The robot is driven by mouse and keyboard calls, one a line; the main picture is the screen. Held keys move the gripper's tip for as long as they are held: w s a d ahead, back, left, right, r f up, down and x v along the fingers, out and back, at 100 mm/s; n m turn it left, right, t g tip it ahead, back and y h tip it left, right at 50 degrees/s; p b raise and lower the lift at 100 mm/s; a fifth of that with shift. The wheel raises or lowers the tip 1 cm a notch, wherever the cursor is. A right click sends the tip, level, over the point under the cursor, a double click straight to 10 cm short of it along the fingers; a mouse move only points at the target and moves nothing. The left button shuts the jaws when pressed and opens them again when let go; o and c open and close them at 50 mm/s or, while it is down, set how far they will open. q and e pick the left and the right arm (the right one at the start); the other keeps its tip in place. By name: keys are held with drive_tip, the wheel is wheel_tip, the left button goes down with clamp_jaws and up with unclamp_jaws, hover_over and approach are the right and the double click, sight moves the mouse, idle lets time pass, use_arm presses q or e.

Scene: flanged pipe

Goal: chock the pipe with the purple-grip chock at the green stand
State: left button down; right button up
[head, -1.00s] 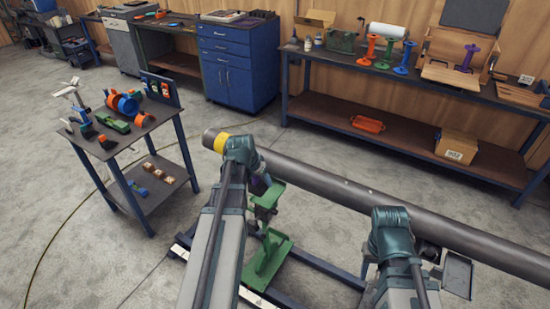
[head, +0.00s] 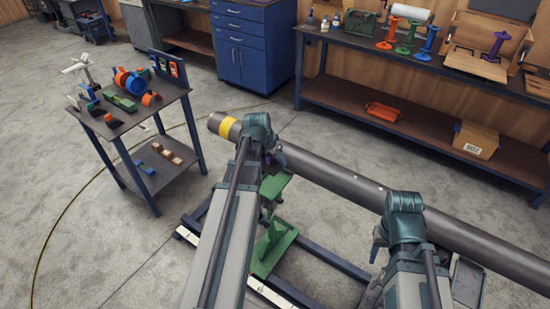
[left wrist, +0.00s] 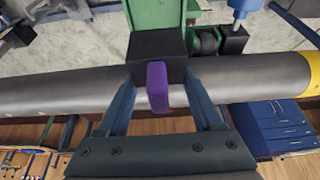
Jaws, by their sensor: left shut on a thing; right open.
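The chock, a black block (left wrist: 150,48) with a purple grip (left wrist: 157,88), is in my left gripper (left wrist: 160,78). The fingers are on either side of the block, with the purple grip between them. The grey pipe (head: 330,181) runs behind the chock in the left wrist view. The block overlaps the pipe and the green stand (left wrist: 160,14); contact with either cannot be told. In the head view my left wrist hides most of the gripper above the green stand (head: 272,248). My right gripper (head: 378,242) is open beside the pipe, partly hidden by its wrist.
A yellow band (head: 229,128) circles the pipe near its left end. A small dark cart (head: 118,118) with tools stands at left. A blue drawer cabinet (head: 252,45) and a long workbench (head: 350,75) line the back. Open floor lies between cart and pipe.

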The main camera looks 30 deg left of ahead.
use_arm(q)
drive_tip(key=shift+f+b, duration=3.55)
drive_tip(key=shift+f, duration=0.2)
drive_tip(key=shift+w+d, duration=0.1)
drive_tip(key=shift+w, duration=1.3)
unclamp_jaws()
drive_tip(key=shift+f, duration=0.1)
drive_tip(key=shift+s+r+p, duration=0.15)
drive_tip(key=shift+r+p, duration=1)
drive_tip(key=shift+r, duration=0.05)
drive_tip(key=shift+s+r+p, duration=0.2)
drive_tip(key=shift+r+p, duration=1)
drive_tip(key=shift+s+r+p, duration=0.15)
drive_tip(key=shift+r+p, duration=1)
drive_tip(key=shift+r, duration=0.05)
drive_tip(key=shift+s+f, duration=0.1)
